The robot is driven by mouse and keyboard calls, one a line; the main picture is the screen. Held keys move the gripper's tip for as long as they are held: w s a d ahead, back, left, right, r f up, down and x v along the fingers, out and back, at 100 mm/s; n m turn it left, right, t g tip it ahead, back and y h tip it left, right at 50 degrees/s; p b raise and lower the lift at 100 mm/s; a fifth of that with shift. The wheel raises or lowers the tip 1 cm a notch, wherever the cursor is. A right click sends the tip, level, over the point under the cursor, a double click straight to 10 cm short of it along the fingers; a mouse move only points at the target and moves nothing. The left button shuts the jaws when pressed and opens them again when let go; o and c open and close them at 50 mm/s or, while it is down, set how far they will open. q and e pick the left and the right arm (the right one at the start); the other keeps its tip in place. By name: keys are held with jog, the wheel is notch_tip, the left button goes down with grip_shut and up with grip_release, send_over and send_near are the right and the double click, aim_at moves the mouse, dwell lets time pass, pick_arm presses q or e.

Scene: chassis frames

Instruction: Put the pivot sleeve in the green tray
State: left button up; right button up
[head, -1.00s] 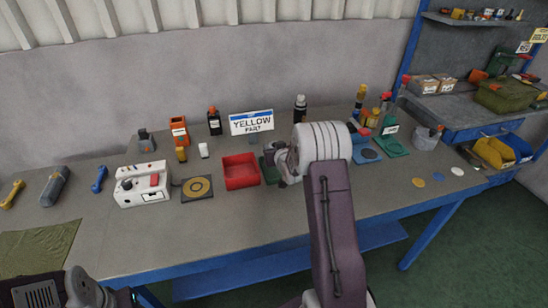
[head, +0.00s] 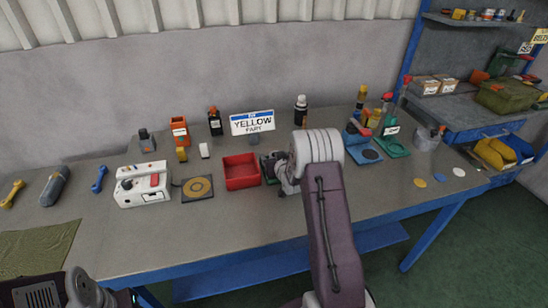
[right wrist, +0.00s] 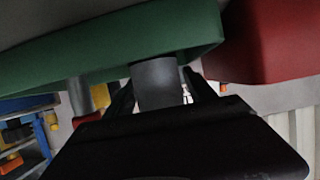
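The green tray (head: 267,178) stands just right of the red tray and is mostly hidden by my right gripper (head: 276,167) in the head view. In the right wrist view the green tray's rim (right wrist: 90,50) crosses the top. The pivot sleeve appears as a plain grey cylinder (right wrist: 158,84) between the dark fingertips of my right gripper (right wrist: 160,88), which look shut on it. Its far end overlaps the green rim; I cannot tell whether it touches the tray. My left arm shows at the lower left of the head view, with its fingers not clear.
The red tray (head: 241,171) is close beside the green one. Left of it are a round-marked plate (head: 197,188) and a white box with controls (head: 142,184). A blue tray (head: 367,155) lies to the right.

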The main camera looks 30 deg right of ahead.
jog(key=shift+r, duration=0.1)
jog(key=shift+s+r+p, duration=0.1)
jog(key=shift+r+p, duration=0.15)
jog(key=shift+p, duration=0.05)
jog(key=v, duration=1.1)
jog(key=shift+s+b, duration=0.4)
jog(key=shift+a+r, duration=0.1)
jog(key=shift+a, duration=0.05)
